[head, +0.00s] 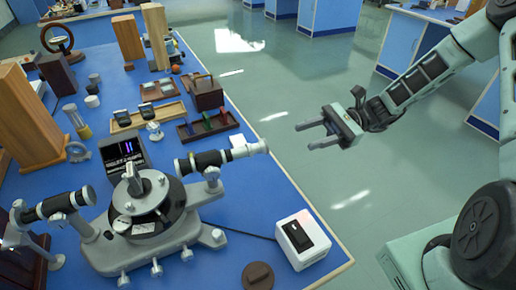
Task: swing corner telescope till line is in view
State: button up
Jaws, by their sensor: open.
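A spectrometer (142,218) stands at the front left of the blue bench, with a round dark central table and a prism-like piece on top. One black tube with silver ends (212,160) points right from it. A second black tube (58,205) points left. I cannot tell for sure which tube is the telescope. A small dark screen (124,152) behind the spectrometer shows thin coloured vertical lines. My gripper (318,134) is open and empty. It hangs over the floor beyond the bench's right edge, right of the right-hand tube and apart from it.
A white box with a dark top (301,240) sits near the bench's right edge, with a cable running to the spectrometer. A dark disc (258,276) lies at the front. Wooden trays (207,124), blocks (34,115) and small bottles crowd the back.

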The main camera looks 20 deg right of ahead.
aim_at(252, 150)
jog(key=shift+m+t+y, duration=0.3)
jog(key=a+p, duration=0.1)
jog(key=a, duration=0.4)
jog(key=a+p, duration=0.1)
jog(key=a, duration=0.5)
jog(key=s+a+p, duration=0.1)
jog(key=a, duration=0.4)
jog(key=shift+a+f, duration=0.1)
jog(key=shift+a, duration=0.05)
grip_shut()
jog(key=shift+s, duration=0.1)
